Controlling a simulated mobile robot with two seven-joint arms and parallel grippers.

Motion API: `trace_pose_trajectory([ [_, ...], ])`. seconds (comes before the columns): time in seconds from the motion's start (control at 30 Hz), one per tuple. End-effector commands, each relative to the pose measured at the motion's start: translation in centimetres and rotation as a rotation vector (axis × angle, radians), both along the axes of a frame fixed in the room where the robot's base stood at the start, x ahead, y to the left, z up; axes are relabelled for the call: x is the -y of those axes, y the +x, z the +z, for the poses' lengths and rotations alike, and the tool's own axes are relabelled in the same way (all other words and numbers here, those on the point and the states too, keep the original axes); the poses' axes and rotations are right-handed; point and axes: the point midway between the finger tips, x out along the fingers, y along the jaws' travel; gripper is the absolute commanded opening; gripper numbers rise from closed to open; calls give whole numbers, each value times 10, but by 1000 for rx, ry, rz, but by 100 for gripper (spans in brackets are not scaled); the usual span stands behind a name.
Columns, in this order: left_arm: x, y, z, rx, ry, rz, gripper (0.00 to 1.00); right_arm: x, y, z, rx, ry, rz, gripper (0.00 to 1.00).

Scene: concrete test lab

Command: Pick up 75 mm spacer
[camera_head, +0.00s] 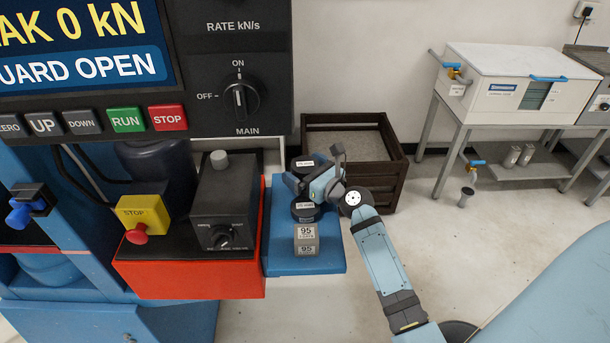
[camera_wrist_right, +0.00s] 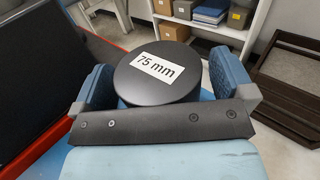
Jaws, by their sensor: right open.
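The 75 mm spacer (camera_wrist_right: 157,74) is a round black disc with a white "75 mm" label on top. In the right wrist view it lies between the two blue finger pads of my right gripper (camera_wrist_right: 160,84), which is open with a pad on each side. In the head view my right gripper (camera_head: 315,173) is over the back part of a small blue shelf (camera_head: 328,263), beside a black labelled disc (camera_head: 307,163) that appears to be this spacer and is partly covered. Whether the pads touch it is unclear. My left gripper is not in view.
A second black disc (camera_head: 305,211) and a grey block marked 95 (camera_head: 306,240) stand in front on the shelf. A dark crate (camera_head: 397,180) stands behind.

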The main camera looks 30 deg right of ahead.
Motion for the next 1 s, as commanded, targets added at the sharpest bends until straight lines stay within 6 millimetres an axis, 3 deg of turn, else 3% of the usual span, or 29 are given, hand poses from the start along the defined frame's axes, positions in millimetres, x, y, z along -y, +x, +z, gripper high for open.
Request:
trace_pose_trajectory([
  [0.13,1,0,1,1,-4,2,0,0,0,0,0,0,0,100],
  [0.17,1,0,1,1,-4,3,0,0,0,0,0,0,0,95],
  [0.5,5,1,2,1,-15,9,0,0,-1,0,0,0,0,17],
  [0.6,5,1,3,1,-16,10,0,0,0,6,10,-1,-2,0],
  [1.0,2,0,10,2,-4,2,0,0,0,13,9,0,-2,0],
])
